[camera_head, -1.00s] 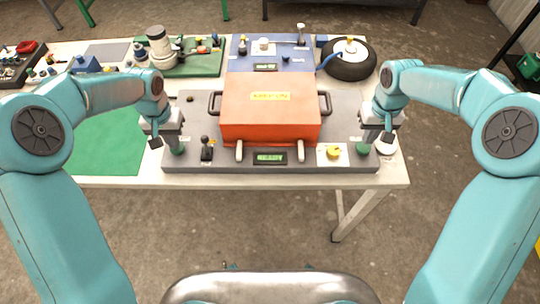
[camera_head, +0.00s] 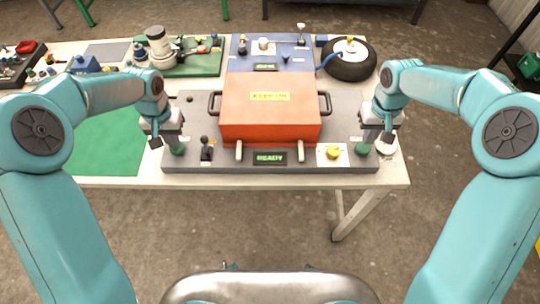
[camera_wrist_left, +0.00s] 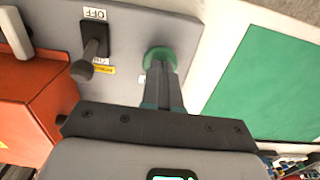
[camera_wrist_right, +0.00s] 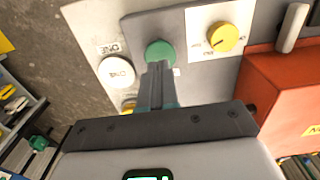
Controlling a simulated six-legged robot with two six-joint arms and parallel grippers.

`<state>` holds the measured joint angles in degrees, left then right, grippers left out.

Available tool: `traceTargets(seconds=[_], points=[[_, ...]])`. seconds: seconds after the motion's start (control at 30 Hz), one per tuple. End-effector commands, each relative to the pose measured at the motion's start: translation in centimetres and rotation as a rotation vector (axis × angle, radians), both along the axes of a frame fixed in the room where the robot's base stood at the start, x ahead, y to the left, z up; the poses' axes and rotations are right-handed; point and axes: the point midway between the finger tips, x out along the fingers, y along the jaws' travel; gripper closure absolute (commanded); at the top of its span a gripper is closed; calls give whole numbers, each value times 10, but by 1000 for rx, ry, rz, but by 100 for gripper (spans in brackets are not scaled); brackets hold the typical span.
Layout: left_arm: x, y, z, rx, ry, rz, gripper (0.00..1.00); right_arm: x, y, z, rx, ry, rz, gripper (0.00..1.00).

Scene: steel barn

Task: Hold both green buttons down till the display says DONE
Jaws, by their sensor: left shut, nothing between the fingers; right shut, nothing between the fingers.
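The left green button (camera_head: 177,150) sits at the left front of the grey press base, and the right green button (camera_head: 362,149) at its right front. The display (camera_head: 270,158) between them reads READY. My left gripper (camera_head: 172,143) is shut and empty, its tips over the left button; the left wrist view shows them at the button (camera_wrist_left: 160,57). My right gripper (camera_head: 367,140) is shut and empty, its tips at the right button, also in the right wrist view (camera_wrist_right: 160,52). Whether either tip touches or presses its button I cannot tell.
An orange press lid (camera_head: 268,110) with side handles stands between my arms. A black lever switch (camera_head: 206,148) is beside the left button. A yellow knob (camera_head: 333,152) and a white button (camera_head: 386,148) flank the right button.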

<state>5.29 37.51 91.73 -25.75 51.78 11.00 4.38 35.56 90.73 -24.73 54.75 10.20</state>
Motion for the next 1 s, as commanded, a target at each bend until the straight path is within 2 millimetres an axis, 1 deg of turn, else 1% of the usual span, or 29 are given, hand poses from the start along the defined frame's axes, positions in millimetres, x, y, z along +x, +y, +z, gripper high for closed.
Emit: traceTargets(seconds=[0.27,1.0], points=[[0,0,0,0,0,0,100,0,0,-1,0,0,0,100],[0,0,0,0,0,0,100,0,0,-23,0,1,-1,100]])
